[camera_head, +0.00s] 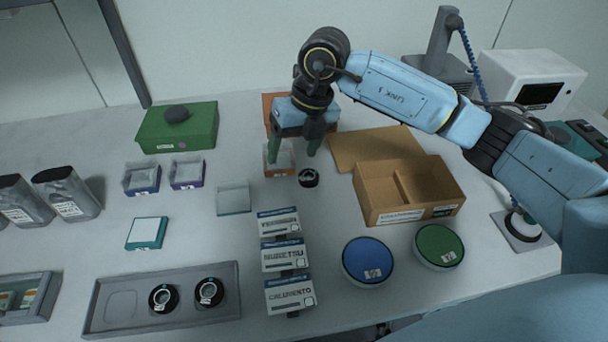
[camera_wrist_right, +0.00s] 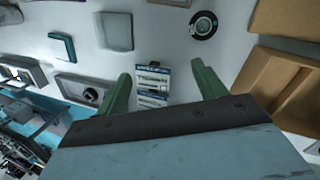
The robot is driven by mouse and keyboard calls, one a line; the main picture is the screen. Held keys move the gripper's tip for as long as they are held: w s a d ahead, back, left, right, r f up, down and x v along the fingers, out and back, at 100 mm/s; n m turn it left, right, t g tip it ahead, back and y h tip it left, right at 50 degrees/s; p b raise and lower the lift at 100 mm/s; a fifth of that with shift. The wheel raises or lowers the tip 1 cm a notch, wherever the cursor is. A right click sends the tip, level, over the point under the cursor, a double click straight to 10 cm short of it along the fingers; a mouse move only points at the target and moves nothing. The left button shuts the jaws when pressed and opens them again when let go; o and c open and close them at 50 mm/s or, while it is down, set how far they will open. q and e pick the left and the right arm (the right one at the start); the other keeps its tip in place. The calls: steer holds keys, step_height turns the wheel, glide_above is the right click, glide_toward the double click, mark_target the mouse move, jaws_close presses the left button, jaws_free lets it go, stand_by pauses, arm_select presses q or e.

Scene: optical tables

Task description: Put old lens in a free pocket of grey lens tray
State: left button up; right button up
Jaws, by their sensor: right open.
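A small black round lens (camera_head: 308,178) stands alone on the table, just in front of my right gripper (camera_head: 293,152); it also shows in the right wrist view (camera_wrist_right: 203,25). The right gripper's green fingers are apart with nothing held between them, and the lens is clear of both. The grey lens tray (camera_head: 230,309) lies at the front left. Two black lenses (camera_head: 163,298) sit in its middle and right pockets, and its left pocket is empty. Part of the tray shows in the right wrist view (camera_wrist_right: 66,84). My left gripper is out of view.
An open cardboard box (camera_head: 413,203) stands right of the lens. Several white labelled boxes (camera_head: 283,254) stand in a column right of the tray. A small orange-rimmed box (camera_head: 279,172) is beside a finger.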

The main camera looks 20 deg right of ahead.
steer(key=w+d+m+h, duration=0.1)
steer(key=w+d+h, duration=0.15)
steer(key=d, duration=0.35)
glide_above(309, 175)
steer(key=s, duration=0.1)
steer(key=f, duration=0.6)
steer(key=shift+s+d+f+b, duration=0.15)
steer(key=shift+d+f+b, duration=0.05)
steer(key=shift+d+b, duration=0.15)
steer(key=f, duration=0.3)
steer(key=w+a+f, duration=0.1)
steer(key=shift+f, duration=0.35)
steer(key=shift+d+f, duration=0.1)
steer(key=shift+f, duration=0.45)
steer(key=c, duration=1.1)
steer(key=shift+c, duration=0.2)
steer(key=shift+r, duration=0.2)
